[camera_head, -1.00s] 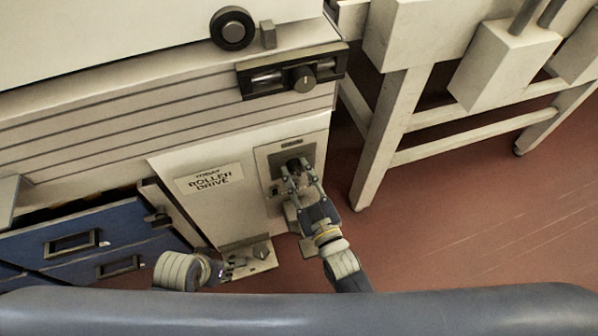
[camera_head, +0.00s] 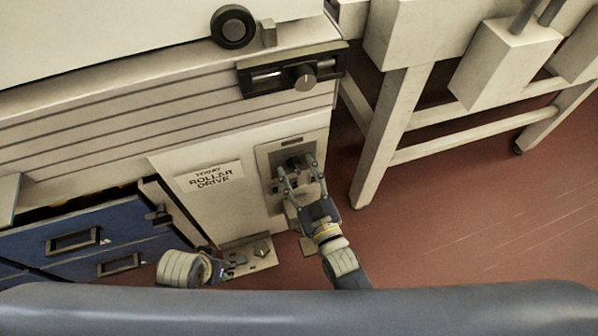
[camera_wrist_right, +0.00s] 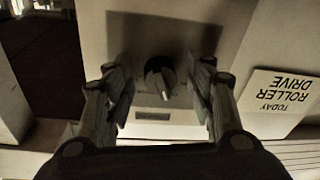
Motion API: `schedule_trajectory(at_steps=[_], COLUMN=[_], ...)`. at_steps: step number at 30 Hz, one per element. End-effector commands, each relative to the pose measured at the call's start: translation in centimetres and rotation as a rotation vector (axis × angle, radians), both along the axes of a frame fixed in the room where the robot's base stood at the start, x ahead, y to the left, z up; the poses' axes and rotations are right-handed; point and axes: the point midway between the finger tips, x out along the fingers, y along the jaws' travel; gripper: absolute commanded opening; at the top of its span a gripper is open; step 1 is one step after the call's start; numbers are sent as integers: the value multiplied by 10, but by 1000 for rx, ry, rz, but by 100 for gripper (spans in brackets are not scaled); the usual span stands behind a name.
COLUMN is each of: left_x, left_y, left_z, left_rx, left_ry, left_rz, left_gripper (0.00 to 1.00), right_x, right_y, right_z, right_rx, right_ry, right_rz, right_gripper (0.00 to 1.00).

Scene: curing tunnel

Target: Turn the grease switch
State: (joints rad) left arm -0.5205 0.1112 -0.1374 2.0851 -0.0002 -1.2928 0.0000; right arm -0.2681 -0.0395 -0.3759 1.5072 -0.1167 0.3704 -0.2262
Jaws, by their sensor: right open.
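A dark round switch knob (camera_head: 294,164) with a pale pointer sits on a grey plate (camera_head: 264,161) on the machine's front. The small label on this plate is too small to read. My right gripper (camera_head: 299,172) is open, with one finger on each side of the knob. In the right wrist view the knob (camera_wrist_right: 160,77) stands between the spread fingers, with gaps on both sides. Its pointer runs nearly straight up and down in that picture. My left gripper (camera_head: 234,262) is low at the machine's foot, apart from the knob; its jaws are too small to judge.
A sign (camera_head: 210,177) reading "TODAY ROLLER DRIVE" is left of the switch plate. Another dark knob (camera_head: 304,77) sits on a panel above. Blue drawers (camera_head: 92,240) are at lower left. A pale frame leg (camera_head: 386,140) stands right; red floor beyond is clear.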

Motion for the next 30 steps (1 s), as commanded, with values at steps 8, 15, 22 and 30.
schedule_trajectory(at_steps=[8, 15, 22, 30], left_x=[1, 0, 0, 0], left_y=[0, 0, 0, 0], left_z=[1, 1, 1, 1], left_rx=[0, 1, 0, 0], left_ry=[-3, -2, -2, -1], left_rz=[1, 0, 0, 0], left_gripper=[40, 40, 40, 40], right_x=[-19, -65, -100, -111], right_y=[-8, -27, -41, -46], right_z=[-2, -6, -9, -9], right_rx=[-1, -2, -1, 0], right_ry=[2, 4, 2, 0], right_rz=[1, 0, 1, 0], right_gripper=[50, 50, 50, 50])
